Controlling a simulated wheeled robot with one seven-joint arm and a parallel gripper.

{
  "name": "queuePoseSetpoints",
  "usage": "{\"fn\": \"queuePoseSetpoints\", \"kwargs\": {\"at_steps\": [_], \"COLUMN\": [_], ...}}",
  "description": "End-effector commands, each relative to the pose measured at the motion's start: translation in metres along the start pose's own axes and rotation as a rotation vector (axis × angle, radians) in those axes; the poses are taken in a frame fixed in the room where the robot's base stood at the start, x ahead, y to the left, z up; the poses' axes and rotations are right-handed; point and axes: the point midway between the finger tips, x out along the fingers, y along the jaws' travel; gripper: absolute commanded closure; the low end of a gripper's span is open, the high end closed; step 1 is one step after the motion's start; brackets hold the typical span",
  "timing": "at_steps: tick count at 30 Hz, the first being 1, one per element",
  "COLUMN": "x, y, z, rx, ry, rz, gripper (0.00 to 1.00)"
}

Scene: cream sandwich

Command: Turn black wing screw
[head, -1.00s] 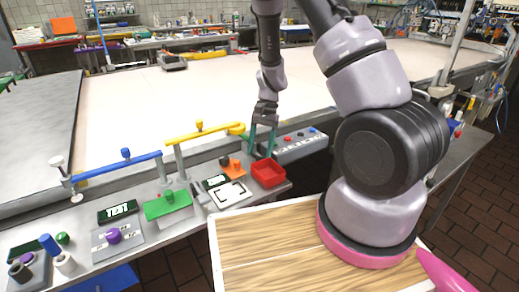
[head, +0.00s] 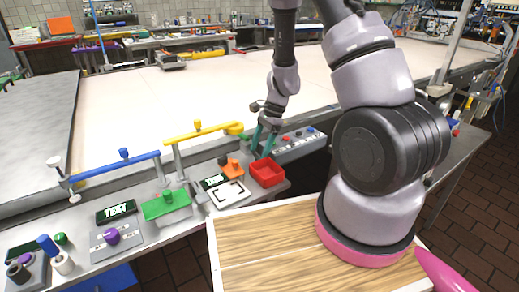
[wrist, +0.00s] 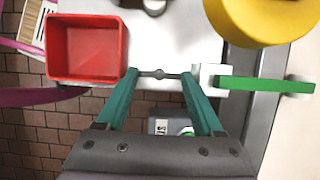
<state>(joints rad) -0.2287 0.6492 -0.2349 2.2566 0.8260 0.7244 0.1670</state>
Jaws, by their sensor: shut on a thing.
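My gripper (head: 263,146) has teal fingers and points down beside the red bin, in front of the grey control box. In the wrist view its fingertips (wrist: 160,74) are closed on the two ends of a small, thin winged piece with a round hub (wrist: 160,73). This looks like the wing screw, though it appears grey rather than black here. The screw is too small to make out in the head view, behind the fingers. What lies under its hub is hidden.
The red bin (wrist: 87,48) is close left of the fingers in the wrist view. A green bar (wrist: 265,85) and yellow round end (wrist: 260,18) are close right. The grey control box (head: 300,147) stands behind. The wooden top (head: 265,235) is clear.

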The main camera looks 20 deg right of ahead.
Motion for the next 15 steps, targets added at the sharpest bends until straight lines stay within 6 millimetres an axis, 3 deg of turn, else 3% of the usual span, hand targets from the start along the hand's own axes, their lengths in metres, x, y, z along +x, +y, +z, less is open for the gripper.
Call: {"fn": "queuePoseSetpoints", "kwargs": {"at_steps": [11, 12, 14, 15], "x": [-0.0008, -0.0008, -0.0008, -0.0007], "y": [-0.0011, -0.0010, -0.0010, -0.0009], "z": [-0.0003, -0.0003, -0.0003, -0.0003], "rx": [0.006, 0.006, 0.006, 0.005], "ry": [0.000, 0.000, 0.000, 0.000], "rz": [-0.005, -0.004, -0.004, -0.004], "gripper": [0.87, 0.20, 0.01, 0.01]}}
